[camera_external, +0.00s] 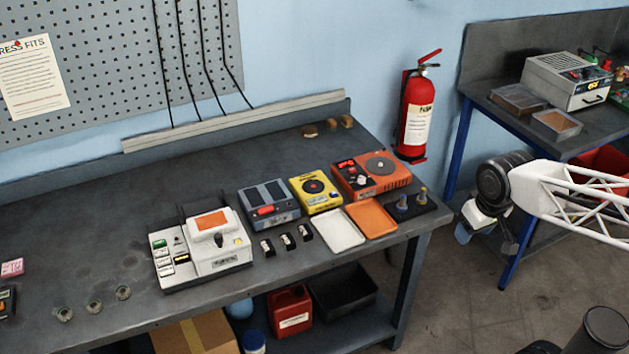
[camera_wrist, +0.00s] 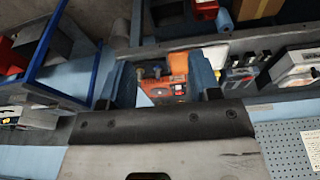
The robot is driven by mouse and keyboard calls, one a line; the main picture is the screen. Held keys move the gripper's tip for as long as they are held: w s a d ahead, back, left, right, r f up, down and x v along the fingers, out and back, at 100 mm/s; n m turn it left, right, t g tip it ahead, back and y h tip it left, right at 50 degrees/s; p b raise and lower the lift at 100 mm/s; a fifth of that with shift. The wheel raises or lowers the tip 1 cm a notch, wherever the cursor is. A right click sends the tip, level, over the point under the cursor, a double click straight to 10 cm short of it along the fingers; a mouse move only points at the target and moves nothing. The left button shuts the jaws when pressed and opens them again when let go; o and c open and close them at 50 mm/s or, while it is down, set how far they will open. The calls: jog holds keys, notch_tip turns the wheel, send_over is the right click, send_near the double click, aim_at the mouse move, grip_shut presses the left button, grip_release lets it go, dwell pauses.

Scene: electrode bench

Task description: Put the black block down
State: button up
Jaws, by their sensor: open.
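Three small black blocks with pale faces, (camera_external: 267,247), (camera_external: 287,242) and (camera_external: 305,232), stand in a row on the bench beside the white machine (camera_external: 215,250). Which one is the task's black block I cannot tell. The row also shows small in the wrist view, at the right (camera_wrist: 240,72). My gripper (camera_external: 484,238) hangs in the air off the right end of the bench, well apart from the blocks. In the wrist view its blue fingers (camera_wrist: 164,76) are spread, with nothing seen held between them.
A white tray (camera_external: 339,230) and an orange tray (camera_external: 370,219) lie near the bench's front edge. A black stand with two pegs (camera_external: 413,208) is at the right corner. Yellow (camera_external: 316,196) and orange (camera_external: 370,175) devices stand behind. The bench's left middle is mostly clear.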

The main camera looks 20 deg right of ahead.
jog(key=o, duration=0.5)
jog(key=shift+w, duration=0.1)
jog(key=w+a+f+n+g+y, duration=0.1)
jog(key=w+a+n, duration=0.5)
jog(key=w, duration=0.5)
jog(key=w+a+f+n+y, duration=0.2)
jog(key=w+a+n, duration=0.2)
jog(key=w+a, duration=0.55)
jog(key=w+a+f+n, duration=0.2)
jog(key=w+a+f, duration=0.2)
jog(key=w+a, duration=0.1)
jog(key=w+a+f+n+g+y, duration=0.1)
jog(key=w+a+f+n, duration=0.2)
jog(key=w+a+f, duration=0.1)
jog(key=w+a+f+n, duration=0.3)
jog(key=w+a+f, duration=0.1)
jog(key=w+a, duration=0.3)
jog(key=shift+a+f+g+y, duration=0.2)
jog(key=shift+a+g+y, duration=0.1)
jog(key=shift+a+y, duration=0.15)
